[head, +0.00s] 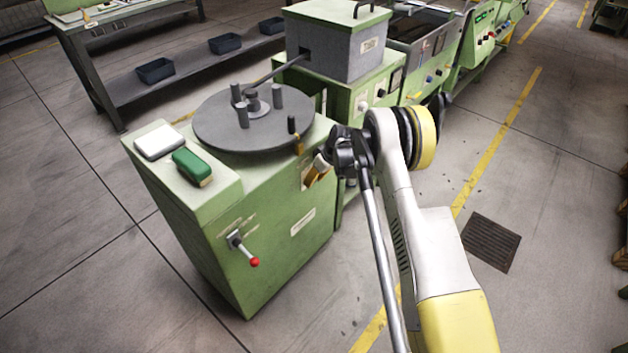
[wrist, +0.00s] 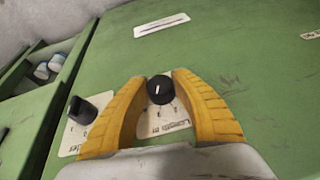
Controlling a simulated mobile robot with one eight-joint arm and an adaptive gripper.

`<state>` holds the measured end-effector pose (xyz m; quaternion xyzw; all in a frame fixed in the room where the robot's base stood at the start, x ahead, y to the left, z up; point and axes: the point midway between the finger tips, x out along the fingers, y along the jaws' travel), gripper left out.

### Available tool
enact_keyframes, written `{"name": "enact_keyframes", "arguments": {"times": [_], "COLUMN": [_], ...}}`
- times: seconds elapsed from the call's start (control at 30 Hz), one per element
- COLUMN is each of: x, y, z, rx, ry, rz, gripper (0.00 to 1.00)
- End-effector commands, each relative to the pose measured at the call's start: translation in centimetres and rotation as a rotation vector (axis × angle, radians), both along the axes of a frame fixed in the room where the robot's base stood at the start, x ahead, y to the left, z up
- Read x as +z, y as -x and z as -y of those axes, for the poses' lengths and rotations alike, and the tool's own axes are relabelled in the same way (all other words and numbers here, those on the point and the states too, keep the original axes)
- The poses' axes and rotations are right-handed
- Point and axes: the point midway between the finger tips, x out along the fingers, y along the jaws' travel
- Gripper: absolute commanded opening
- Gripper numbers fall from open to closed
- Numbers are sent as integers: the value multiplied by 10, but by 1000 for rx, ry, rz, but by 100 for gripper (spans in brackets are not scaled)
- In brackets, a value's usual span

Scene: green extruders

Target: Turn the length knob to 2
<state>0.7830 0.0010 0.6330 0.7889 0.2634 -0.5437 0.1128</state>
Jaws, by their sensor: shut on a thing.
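The length knob (wrist: 160,90) is a small black round knob with a white pointer mark, on the green machine front (wrist: 240,80). Its plate (wrist: 163,123) reads "Length m", tilted in the wrist view; the scale numbers are too small or covered to read. The white mark points roughly up in the picture. My gripper (wrist: 161,77) has its two yellow fingers on either side of the knob, shut on it. In the head view my gripper (head: 318,175) is at the right side of the green machine, and the knob is hidden there.
A second black knob (wrist: 84,110) with its own plate sits just left of my left finger. Open floor lies to the right.

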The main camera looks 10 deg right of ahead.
Motion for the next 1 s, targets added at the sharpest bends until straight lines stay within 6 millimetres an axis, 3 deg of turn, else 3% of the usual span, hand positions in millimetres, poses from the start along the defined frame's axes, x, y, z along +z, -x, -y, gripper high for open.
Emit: {"name": "enact_keyframes", "arguments": {"times": [1.0], "x": [-2], "y": [2], "z": [-2], "rx": [1], "ry": [506], "rz": [367], "gripper": [1]}}
